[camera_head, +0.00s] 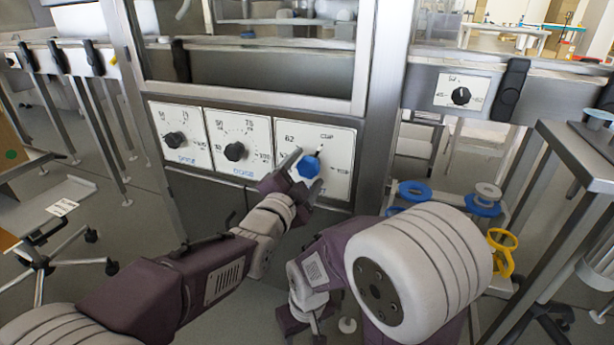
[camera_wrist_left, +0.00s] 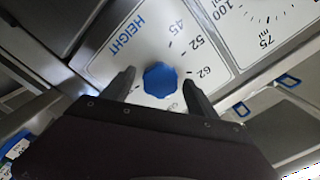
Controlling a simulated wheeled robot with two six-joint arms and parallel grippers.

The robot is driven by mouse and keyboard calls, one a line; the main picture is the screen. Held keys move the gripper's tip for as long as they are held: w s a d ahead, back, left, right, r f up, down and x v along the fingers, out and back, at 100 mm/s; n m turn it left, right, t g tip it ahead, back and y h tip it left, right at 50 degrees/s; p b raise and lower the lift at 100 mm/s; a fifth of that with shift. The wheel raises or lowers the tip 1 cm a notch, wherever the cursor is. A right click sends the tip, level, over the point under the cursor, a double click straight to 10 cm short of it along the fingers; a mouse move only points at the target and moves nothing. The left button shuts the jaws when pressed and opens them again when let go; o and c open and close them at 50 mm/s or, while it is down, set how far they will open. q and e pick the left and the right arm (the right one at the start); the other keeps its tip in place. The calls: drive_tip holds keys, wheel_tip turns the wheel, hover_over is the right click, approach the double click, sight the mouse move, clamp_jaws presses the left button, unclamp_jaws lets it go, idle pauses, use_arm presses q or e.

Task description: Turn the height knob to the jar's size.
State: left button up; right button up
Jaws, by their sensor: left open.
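The blue height knob (camera_head: 308,167) sits on the right-hand white dial plate (camera_head: 341,180) of the machine front. In the left wrist view the knob (camera_wrist_left: 160,80) has a plate marked HEIGHT, 45, 52 and 62 around it; a further mark is partly hidden. My left gripper (camera_head: 304,170) is open, with one finger on each side of the knob (camera_wrist_left: 158,88). Whether the fingers touch it I cannot tell. The knob's exact setting is unclear. My right gripper (camera_head: 312,318) seems to hang low at the bottom, partly behind its arm. I cannot make out a jar.
Two black-knobbed dials (camera_head: 235,152) are left of the blue knob. Another small dial (camera_head: 461,96) is on the right-hand machine. Blue rings (camera_head: 414,191) and a yellow part (camera_head: 502,253) are on a rack at the right. A metal frame post stands just right of the plate.

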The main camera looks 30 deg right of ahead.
use_arm(q)
drive_tip(key=shift+w+d, duration=0.4)
drive_tip(key=shift+d, duration=0.05)
drive_tip(key=c, duration=1.4)
drive_tip(key=shift+o, duration=0.2)
drive_tip(key=shift+n, duration=0.3)
drive_tip(key=n+p, duration=0.1)
drive_tip(key=n, duration=0.4)
drive_tip(key=n+p, duration=0.1)
drive_tip(key=n, duration=0.4)
drive_tip(key=shift+n, duration=0.4)
drive_tip(key=n+p, duration=0.1)
drive_tip(key=n, duration=0.4)
drive_tip(key=n+p, duration=0.1)
drive_tip(key=n, duration=0.5)
drive_tip(key=shift+f+n, duration=0.1)
drive_tip(key=shift+n, duration=0.3)
